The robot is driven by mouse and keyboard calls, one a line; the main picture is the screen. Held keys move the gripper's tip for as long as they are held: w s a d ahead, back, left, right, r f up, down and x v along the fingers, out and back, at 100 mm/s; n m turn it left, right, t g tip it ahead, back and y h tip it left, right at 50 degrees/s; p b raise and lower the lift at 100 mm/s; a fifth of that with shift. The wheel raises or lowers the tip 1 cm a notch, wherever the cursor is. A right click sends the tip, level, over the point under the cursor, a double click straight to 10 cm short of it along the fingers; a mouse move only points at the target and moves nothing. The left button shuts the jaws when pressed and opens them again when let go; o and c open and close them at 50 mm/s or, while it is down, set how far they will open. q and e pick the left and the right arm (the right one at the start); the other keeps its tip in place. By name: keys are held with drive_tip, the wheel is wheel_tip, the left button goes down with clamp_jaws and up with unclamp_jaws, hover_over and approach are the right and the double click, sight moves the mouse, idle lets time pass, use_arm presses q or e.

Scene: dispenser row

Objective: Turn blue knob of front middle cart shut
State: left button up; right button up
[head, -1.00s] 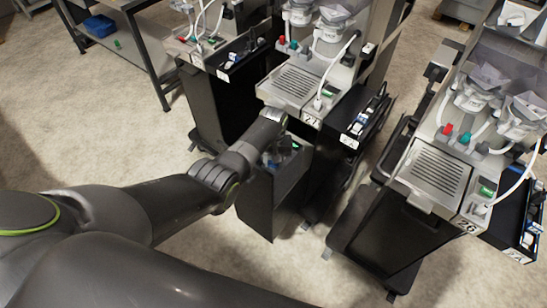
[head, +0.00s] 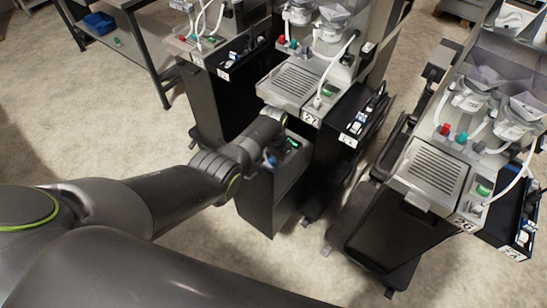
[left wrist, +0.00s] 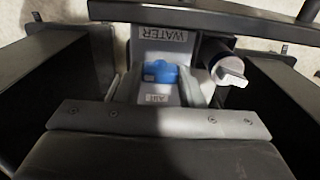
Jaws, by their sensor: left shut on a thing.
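The front middle cart (head: 262,200) is a tall dark box with an open recess in its top, below the machine numbered 27. Its blue knob (left wrist: 160,72) sits at the middle of the left wrist view, by an AIR label. In the head view only a small blue bit (head: 271,158) shows under my wrist. My left gripper (left wrist: 159,78) is at the blue knob and shut on it; its fingers are hard to tell from the grey parts around. The knob's exact angle is unclear. My right gripper is out of view.
A dark bar crosses above both. Machine 26 (head: 435,170) stands at right, and a table with a blue bin (head: 98,23) at upper left. Bare floor lies in front.

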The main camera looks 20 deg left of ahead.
sight(273, 160)
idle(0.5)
use_arm(q)
drive_tip(key=o, duration=1)
drive_tip(key=shift+r, duration=0.1)
drive_tip(key=shift+r, duration=0.25)
wheel_tip(273, 160, up, 6)
drive_tip(key=shift+f+p, duration=0.1)
drive_tip(key=shift+p, duration=0.8)
wheel_tip(273, 160, up, 11)
drive_tip(key=shift+f+b, duration=0.1)
drive_tip(key=shift+b, duration=0.3)
